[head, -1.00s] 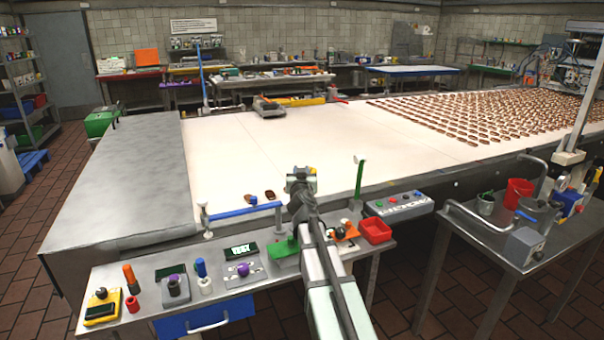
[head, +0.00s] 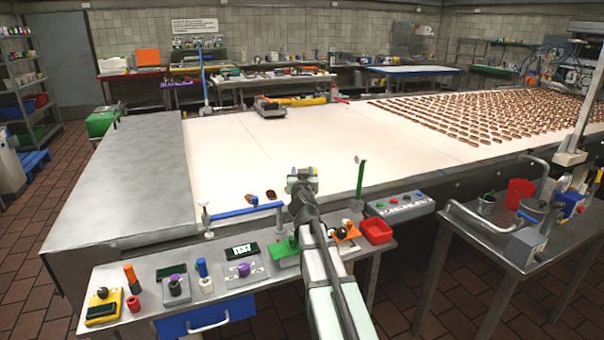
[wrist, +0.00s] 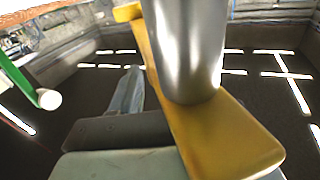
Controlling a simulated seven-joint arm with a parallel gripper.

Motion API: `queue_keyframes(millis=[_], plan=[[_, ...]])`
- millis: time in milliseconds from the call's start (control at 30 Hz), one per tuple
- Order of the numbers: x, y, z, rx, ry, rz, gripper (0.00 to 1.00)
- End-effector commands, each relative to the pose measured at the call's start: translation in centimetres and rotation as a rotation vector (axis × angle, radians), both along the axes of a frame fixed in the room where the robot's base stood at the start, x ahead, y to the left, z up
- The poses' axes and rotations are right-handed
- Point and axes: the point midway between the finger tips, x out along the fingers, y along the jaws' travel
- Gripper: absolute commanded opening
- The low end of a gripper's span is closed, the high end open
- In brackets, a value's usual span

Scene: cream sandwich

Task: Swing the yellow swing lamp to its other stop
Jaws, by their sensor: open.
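My gripper (head: 302,174) is open above the front edge of the long white work surface (head: 240,150), at the end of my pale arm. In the wrist view, a yellow bar (wrist: 235,130) with a shiny silver cylinder (wrist: 187,50) fills the near middle; I cannot tell whether it is part of the swing lamp or of my gripper. A yellow bar (head: 300,101) also lies low across the far side of the surface. No lamp is clearly recognisable in the head view.
A blue bar (head: 245,212) on a post is left of my gripper. A green upright lever (head: 360,179) stands to the right and shows as a green bar (wrist: 16,75) in the wrist view.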

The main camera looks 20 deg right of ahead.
Motion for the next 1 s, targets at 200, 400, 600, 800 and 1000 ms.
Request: queue_keyframes(millis=[200,400,600,800,1000], plan=[[-2.5,0.9,0.0,0.0,0.0,0.0,0.45],[-5.3,2.1,0.0,0.0,0.0,0.001,0.45],[-6.6,2.7,0.0,0.0,0.0,0.001,0.45],[-6.5,2.7,0.0,0.0,0.0,0.001,0.45],[-6.7,1.7,0.0,0.0,0.0,-0.012,0.29]])
